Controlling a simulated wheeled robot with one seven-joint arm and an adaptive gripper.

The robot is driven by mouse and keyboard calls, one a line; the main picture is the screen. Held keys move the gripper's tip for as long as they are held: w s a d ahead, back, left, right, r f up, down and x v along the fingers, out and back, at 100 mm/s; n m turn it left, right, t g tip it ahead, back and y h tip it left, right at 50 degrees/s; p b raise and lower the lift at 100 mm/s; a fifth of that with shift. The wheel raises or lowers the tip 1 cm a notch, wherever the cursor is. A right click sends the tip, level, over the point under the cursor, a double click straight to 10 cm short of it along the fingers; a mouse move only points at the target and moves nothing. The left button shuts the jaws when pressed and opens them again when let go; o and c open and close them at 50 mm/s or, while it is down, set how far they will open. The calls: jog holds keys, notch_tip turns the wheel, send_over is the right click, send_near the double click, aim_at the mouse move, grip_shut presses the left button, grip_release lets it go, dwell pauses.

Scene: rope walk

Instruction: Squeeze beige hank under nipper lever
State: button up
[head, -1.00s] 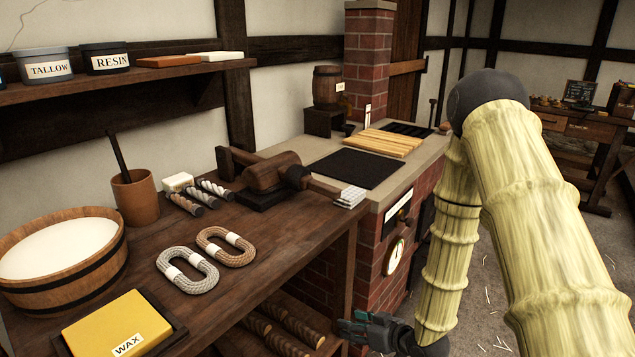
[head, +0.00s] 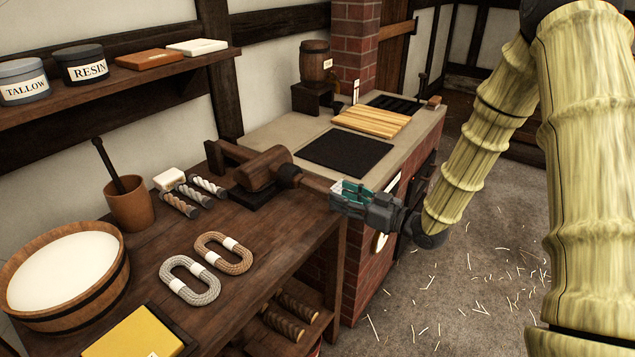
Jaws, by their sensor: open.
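The tan, beige-looking hank (head: 223,253) lies on the bench with a white band around it. A pale grey hank (head: 190,281) lies beside it, nearer the front. The wooden nipper (head: 262,169) stands at the bench's back right, with its lever (head: 316,184) pointing right. My gripper (head: 347,190) is open at the lever's outer end, beyond the bench's right edge. It overlaps the white-wrapped lever tip and mostly hides it. I cannot tell whether it touches the lever. Nothing shows held in it. Both hanks are well to the left of my gripper.
Several short rope pieces (head: 193,193), a white block (head: 169,178), a brown pot (head: 130,203), a tub (head: 50,297) and a yellow wax block (head: 134,337) crowd the bench's left. A brick stove (head: 400,140) with a dark plate (head: 345,152) stands behind right. Bench wood right of the hanks is clear.

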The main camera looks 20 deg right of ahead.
aim_at(301, 180)
jog(key=p+x, duration=0.1)
jog(key=x, duration=0.8)
jog(key=shift+c, duration=0.2)
grip_shut()
